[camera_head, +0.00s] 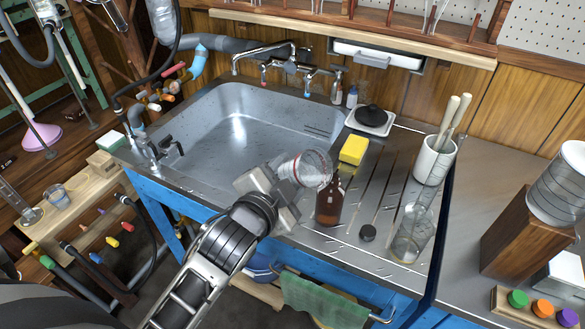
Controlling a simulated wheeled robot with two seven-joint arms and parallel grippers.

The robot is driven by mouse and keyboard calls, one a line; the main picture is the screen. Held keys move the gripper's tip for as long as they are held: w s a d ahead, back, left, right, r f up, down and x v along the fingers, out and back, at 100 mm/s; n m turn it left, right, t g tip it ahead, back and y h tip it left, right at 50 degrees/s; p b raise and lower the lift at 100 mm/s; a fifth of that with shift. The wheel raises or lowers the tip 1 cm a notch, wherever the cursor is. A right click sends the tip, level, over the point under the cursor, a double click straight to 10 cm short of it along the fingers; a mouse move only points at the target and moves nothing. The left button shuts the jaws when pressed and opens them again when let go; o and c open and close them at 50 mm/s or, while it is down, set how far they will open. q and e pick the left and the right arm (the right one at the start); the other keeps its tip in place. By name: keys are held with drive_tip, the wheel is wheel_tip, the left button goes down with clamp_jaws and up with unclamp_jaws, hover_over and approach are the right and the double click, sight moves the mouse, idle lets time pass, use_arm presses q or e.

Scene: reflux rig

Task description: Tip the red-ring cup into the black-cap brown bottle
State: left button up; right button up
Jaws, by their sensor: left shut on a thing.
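My left gripper (281,178) is shut on a clear cup (314,168) with red markings near its base end. The cup is tilted, nearly on its side, with its mouth to the right. It appears above the brown bottle (329,204), which stands upright on the drainboard. I cannot make out any liquid flowing. A black cap (368,233) lies on the drainboard to the right of the bottle. My right gripper is out of view.
A yellow sponge (353,150) lies behind the bottle. The sink basin (240,125) is empty, behind and left of the gripper. A green towel (325,306) hangs in front.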

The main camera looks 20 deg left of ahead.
use_arm(q)
drive_tip(key=w+a+f+p, duration=0.1)
drive_tip(key=w+a+f, duration=0.1)
drive_tip(key=w, duration=0.5)
drive_tip(key=shift+w+f+y+p, duration=0.25)
drive_tip(key=shift+f+y+p, duration=0.15)
drive_tip(key=shift+f, duration=0.2)
idle(0.5)
drive_tip(key=shift+r, duration=0.1)
drive_tip(key=shift+m, duration=0.3)
drive_tip(key=shift+r+m+t+b, duration=0.35)
drive_tip(key=shift+m+t+b, duration=0.05)
drive_tip(key=shift+b, duration=0.15)
idle(0.5)
drive_tip(key=shift+r+m+y+b, duration=0.15)
drive_tip(key=shift+m+y+b, duration=0.2)
drive_tip(key=shift+b, duration=0.25)
idle(1.2)
drive_tip(key=shift+d+r+m+t, duration=0.15)
drive_tip(key=shift+r+m+t, duration=0.35)
drive_tip(key=shift+r+m, duration=0.35)
idle(2.1)
